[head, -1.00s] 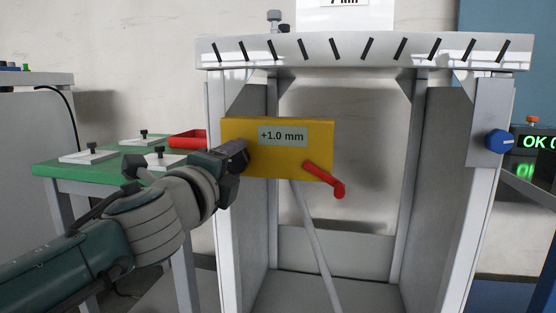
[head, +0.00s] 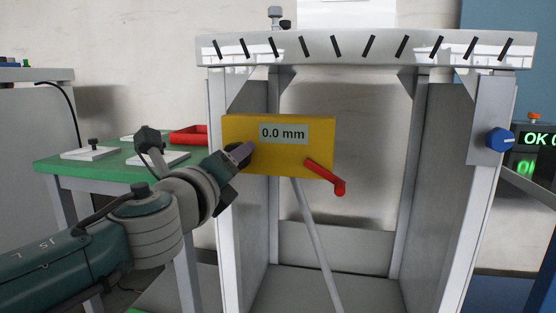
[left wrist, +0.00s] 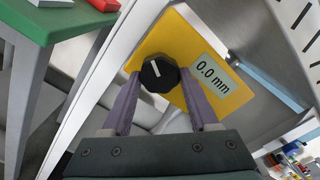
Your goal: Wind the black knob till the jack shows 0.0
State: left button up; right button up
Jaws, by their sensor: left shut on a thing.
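The yellow jack box (head: 285,160) hangs under the frame's top beam, and its display (head: 283,133) reads 0.0 mm. The display also reads 0.0 mm in the left wrist view (left wrist: 209,76). The black knob (left wrist: 160,73) is on the box's left part, with a white pointer line on its face. My left gripper (head: 241,154) is shut on the black knob, with a finger on each side in the left wrist view. In the head view the gripper mostly hides the knob. My right gripper is not in view.
A red crank handle (head: 325,175) sticks out at the box's lower right. A blue knob (head: 499,140) is on the right post, near a green "OK" display (head: 536,140). A green table (head: 100,167) with white plates and a red tray (head: 188,136) stands left.

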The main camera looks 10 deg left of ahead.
pick_arm(q)
jog(key=o, duration=1.4)
jog(key=shift+c, duration=0.2)
jog(key=s+p, duration=0.2)
jog(key=s, duration=0.8)
jog(key=shift+a+p, duration=0.2)
jog(key=shift+p, duration=0.2)
